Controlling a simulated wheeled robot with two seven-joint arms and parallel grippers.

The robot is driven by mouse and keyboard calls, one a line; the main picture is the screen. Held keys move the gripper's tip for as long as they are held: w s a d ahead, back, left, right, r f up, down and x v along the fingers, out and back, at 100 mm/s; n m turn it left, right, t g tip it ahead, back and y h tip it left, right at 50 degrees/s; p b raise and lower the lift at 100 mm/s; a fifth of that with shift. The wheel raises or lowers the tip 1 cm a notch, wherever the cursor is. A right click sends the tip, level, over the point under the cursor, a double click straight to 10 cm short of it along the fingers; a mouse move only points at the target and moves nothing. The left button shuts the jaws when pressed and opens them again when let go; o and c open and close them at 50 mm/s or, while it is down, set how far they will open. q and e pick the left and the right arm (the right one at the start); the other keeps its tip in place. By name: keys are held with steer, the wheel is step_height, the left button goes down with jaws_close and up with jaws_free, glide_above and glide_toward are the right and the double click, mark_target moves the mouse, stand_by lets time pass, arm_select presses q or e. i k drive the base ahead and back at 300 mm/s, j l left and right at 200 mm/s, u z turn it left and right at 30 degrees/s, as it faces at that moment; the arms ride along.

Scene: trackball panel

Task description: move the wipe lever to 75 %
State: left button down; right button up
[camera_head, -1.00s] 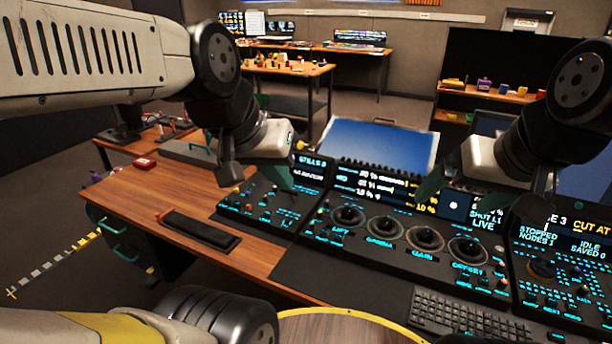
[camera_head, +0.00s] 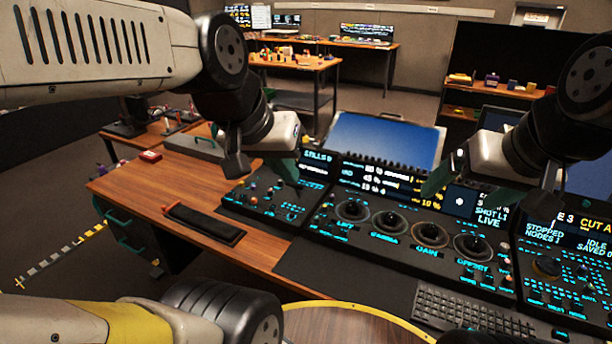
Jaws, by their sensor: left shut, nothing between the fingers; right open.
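The trackball panel (camera_head: 386,253) stands on the wooden desk, with a row of trackballs under a lit screen. A smaller console (camera_head: 262,203) with small knobs and a lit screen adjoins it on the left. I cannot make out which small control is the wipe lever. My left gripper (camera_head: 286,172) is shut and empty, above the smaller console and in front of part of its screen. Whether it touches anything is unclear. My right gripper (camera_head: 436,182) is open above the right part of the panel's screen, partly covering it.
A third console (camera_head: 558,265) stands to the right, with a keyboard (camera_head: 470,314) in front. A dark rest bar (camera_head: 204,224) lies on the desk (camera_head: 150,195) at the left. A blue screen (camera_head: 385,141) rises behind the panel.

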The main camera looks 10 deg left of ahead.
mark_target(297, 186)
steer(key=u, duration=0.65)
steer(key=i+j, duration=0.65)
steer(key=j+u, duration=0.05)
steer(key=j, duration=0.05)
